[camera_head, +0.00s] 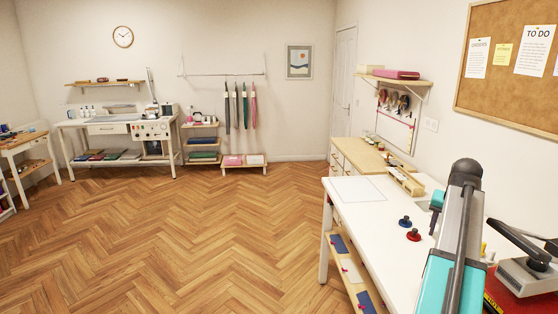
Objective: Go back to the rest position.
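My arm rises from the bottom right of the head view, in front of the white worktable (350,209). Its upper link is grey and black with teal sides. A small teal and dark part, which looks like my gripper (434,220), shows just left of the link, over the table. It is small and partly hidden behind the arm, so I cannot tell whether its fingers are open or shut. I see nothing clearly held in it.
A blue knob-like piece (405,221) and a red one (413,235) stand on the table, left of the arm. A grey press-like machine (525,277) stands right of it. A wooden cabinet (358,155) stands behind. The wooden floor (190,230) to the left is clear.

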